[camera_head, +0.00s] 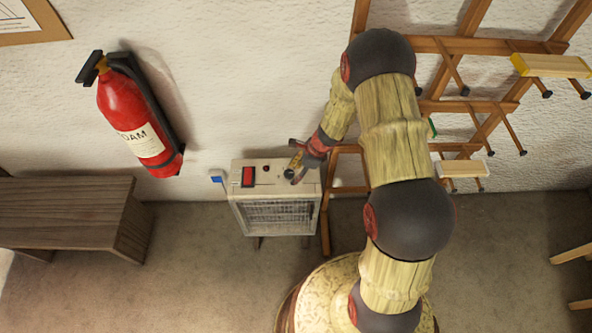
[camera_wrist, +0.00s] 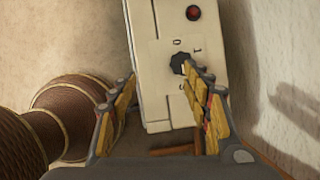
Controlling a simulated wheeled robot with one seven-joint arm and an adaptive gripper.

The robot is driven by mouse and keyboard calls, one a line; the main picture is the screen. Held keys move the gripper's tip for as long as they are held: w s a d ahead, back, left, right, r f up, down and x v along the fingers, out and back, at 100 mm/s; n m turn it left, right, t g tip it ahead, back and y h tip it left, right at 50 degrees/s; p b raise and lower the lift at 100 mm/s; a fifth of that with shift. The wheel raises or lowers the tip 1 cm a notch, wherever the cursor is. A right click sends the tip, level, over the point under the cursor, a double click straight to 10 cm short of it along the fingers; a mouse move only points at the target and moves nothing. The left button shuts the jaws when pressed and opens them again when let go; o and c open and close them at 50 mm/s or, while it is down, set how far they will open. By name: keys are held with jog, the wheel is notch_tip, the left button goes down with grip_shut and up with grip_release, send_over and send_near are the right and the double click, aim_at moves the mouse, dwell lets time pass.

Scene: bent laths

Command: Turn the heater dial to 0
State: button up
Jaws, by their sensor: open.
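The heater (camera_head: 276,215) is a pale box with a front grille, standing on the floor against the wall. Its top panel also shows in the wrist view (camera_wrist: 160,100). The dark dial (camera_wrist: 180,62) sits on this panel, with the marks 0 and 1 beside it and another mark partly hidden. I cannot tell which mark the dial points to. My gripper (camera_head: 296,163) is open above the right part of the heater top. In the wrist view my gripper (camera_wrist: 160,82) has its right fingertip overlapping the dial's lower right edge; contact is unclear.
A red switch (camera_head: 248,177) and a small red light (camera_wrist: 193,13) are on the heater top. A fire extinguisher (camera_head: 138,115) hangs on the wall at left. A wooden bench (camera_head: 70,212) stands at left. A wooden rack (camera_head: 470,107) stands right of the heater.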

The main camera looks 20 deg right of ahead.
aim_at(290, 173)
jog(key=shift+w+a+f+m+t+h+b, duration=0.15)
jog(key=shift+w+f+m+b, duration=0.5)
jog(key=shift+f, duration=0.45)
jog(key=shift+w+a+f+m+t+h+b, duration=0.1)
jog(key=shift+w+f+m+b, duration=0.3)
jog(key=shift+w+f, duration=0.6)
jog(key=shift+w+a+f+m+t+h+b, duration=0.15)
jog(key=shift+w+f+m+b, duration=0.4)
jog(key=shift+f, duration=0.65)
jog(key=shift+d, duration=0.1)
jog(key=shift+c, duration=1.4)
jog(key=c, duration=0.9)
